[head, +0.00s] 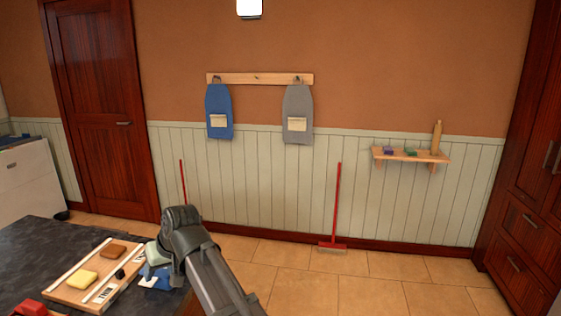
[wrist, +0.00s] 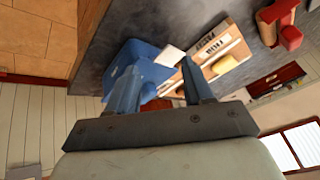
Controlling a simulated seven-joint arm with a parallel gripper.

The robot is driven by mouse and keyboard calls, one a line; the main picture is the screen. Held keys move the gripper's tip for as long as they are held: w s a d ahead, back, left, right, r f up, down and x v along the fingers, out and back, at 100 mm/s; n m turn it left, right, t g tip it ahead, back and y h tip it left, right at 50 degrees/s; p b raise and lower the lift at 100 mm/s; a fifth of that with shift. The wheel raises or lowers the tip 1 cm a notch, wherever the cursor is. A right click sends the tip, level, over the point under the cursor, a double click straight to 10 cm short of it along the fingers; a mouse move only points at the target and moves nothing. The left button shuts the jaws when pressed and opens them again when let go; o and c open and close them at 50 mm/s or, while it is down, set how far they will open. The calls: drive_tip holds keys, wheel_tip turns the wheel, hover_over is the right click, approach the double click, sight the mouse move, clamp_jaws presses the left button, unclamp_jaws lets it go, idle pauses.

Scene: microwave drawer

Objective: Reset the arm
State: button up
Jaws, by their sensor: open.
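My arm (head: 205,262) reaches over the dark counter (head: 38,240) from the lower middle of the head view. In the wrist view, my gripper (wrist: 164,70) is open, its two blue-grey fingers apart. I see nothing held between them. A blue item (wrist: 124,68) lies on the counter just beyond the left finger, and a wooden board (wrist: 232,34) lies beyond the right finger. I cannot tell whether the fingers touch either one. In the head view, my arm partly hides the area around the fingers.
The board holds a yellow block (head: 83,278) and a brown block (head: 113,251). A red object (head: 33,306) sits at the counter's near left. Aprons (head: 219,110), a red broom (head: 336,210) and a shelf (head: 410,154) are by the far wall. The floor right of my arm is clear.

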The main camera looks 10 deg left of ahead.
drive_tip(key=w+d+f+m, duration=0.2)
drive_tip(key=w+d+f, duration=0.6)
drive_tip(key=w+d+f+m+h, duration=0.1)
drive_tip(key=d+f+h, duration=0.1)
drive_tip(key=d+f, duration=0.7)
drive_tip(key=w+d+f+m+h, duration=0.1)
drive_tip(key=d+f+m, duration=0.1)
drive_tip(key=d+f, duration=0.7)
drive_tip(key=s+d+f+m+g+h, duration=0.1)
drive_tip(key=s+d+f+g, duration=0.1)
drive_tip(key=s+d+f, duration=0.45)
drive_tip(key=s+d+f+m+g+h, duration=0.1)
drive_tip(key=s+d+f, duration=0.3)
drive_tip(key=d+f, duration=0.55)
drive_tip(key=s+d+f+m+g+h, duration=0.1)
drive_tip(key=s+d+f+g, duration=0.1)
drive_tip(key=s+d+f, duration=0.6)
drive_tip(key=s+d+f+m+g, duration=0.1)
drive_tip(key=s+d+f, duration=0.3)
drive_tip(key=s, duration=0.4)
drive_tip(key=s+d+f+m+g, duration=0.1)
drive_tip(key=s+d+f, duration=0.3)
drive_tip(key=s, duration=0.5)
wheel_tip(320, 180, down, 2)
drive_tip(key=shift+d+g, duration=0.3)
drive_tip(key=shift+g, duration=0.3)
